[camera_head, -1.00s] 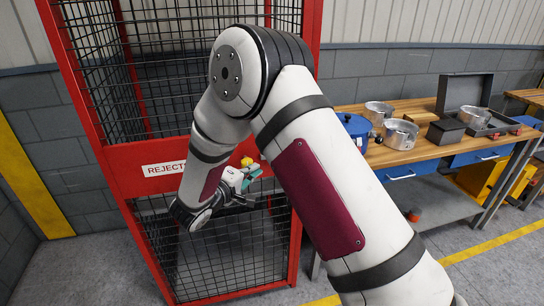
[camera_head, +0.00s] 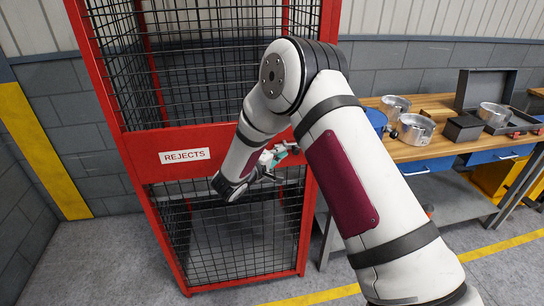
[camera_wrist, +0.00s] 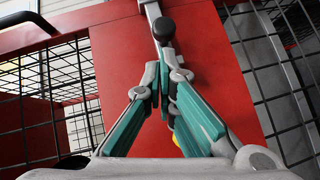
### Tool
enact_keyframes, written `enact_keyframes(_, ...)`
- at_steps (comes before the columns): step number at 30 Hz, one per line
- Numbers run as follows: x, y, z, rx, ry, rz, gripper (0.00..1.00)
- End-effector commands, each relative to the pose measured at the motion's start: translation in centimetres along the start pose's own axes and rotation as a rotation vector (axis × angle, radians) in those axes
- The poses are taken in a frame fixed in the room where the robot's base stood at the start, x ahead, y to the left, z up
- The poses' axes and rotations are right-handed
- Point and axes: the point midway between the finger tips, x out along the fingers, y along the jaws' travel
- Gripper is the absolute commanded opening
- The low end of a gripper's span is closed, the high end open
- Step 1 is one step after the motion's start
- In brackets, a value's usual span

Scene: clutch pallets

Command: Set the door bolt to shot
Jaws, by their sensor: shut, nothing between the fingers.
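The door bolt is a grey metal rod (camera_wrist: 151,8) with a round black knob (camera_wrist: 163,30) in the wrist view, against the red cage panel (camera_wrist: 115,60). My gripper (camera_wrist: 165,76), with teal finger pads, is shut and empty. Its fingertips lie just below the knob in the picture; I cannot tell whether they touch it. In the head view my gripper (camera_head: 283,155) is in front of the red middle panel of the cage door, right of the REJECTS sign (camera_head: 185,155).
The red-framed mesh cage (camera_head: 155,142) stands against a grey block wall. The floor left of the cage is clear.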

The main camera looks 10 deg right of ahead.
Motion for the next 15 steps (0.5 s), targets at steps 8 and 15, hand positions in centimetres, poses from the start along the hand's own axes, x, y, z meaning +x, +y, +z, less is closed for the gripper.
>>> enact_keyframes(8, 2.1, 0.0, 0.0, 0.0, 0.0, -0.001, 0.0)
enact_keyframes(15, 2.2, 0.0, 0.0, 0.0, 0.001, -0.001, 0.0)
